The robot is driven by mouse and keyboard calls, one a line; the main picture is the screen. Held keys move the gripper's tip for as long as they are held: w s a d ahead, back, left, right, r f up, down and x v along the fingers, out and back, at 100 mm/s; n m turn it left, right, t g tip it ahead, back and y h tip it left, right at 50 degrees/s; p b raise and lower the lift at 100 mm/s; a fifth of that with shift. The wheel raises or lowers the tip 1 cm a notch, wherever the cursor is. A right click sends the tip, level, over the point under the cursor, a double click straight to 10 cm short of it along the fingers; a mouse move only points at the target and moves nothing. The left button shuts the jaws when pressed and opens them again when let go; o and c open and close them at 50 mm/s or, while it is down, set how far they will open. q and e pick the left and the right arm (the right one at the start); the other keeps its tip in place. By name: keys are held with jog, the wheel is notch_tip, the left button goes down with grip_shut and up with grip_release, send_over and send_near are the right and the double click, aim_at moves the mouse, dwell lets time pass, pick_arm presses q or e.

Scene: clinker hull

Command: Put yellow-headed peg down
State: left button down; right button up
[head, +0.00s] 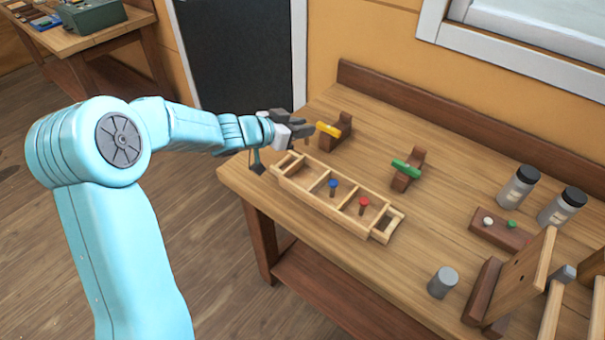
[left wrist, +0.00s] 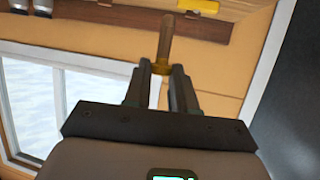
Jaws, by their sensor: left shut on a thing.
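My left gripper (head: 306,129) is above the back left part of the bench, beyond the tray's left end. In the left wrist view its fingers (left wrist: 161,80) are shut on the yellow-headed peg (left wrist: 165,38). The yellow head is between the fingertips and the brown shaft points away from them. I cannot make out this peg in the head view. A wooden tray (head: 352,222) with compartments lies on the bench. A blue-headed peg (head: 332,186) and a red-headed peg (head: 363,204) stand in separate compartments; the left compartment looks empty. My right gripper is not in view.
A yellow bar (head: 328,129) and a green bar (head: 406,168) rest on brown stands behind the tray. Two jars (head: 518,188), a block with knobs (head: 500,234), a grey cylinder (head: 442,282) and wooden frames (head: 525,272) are at right.

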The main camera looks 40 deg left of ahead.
pick_arm(q)
notch_tip(320, 180, down, 13)
jog(key=shift+r+b, duration=0.1)
jog(key=shift+b, duration=0.65)
jog(key=shift+f, duration=0.45)
jog(key=shift+r, duration=0.1)
jog(key=shift+f+b, duration=0.3)
jog(key=c, duration=0.9)
grip_release()
jog(key=shift+r, duration=0.1)
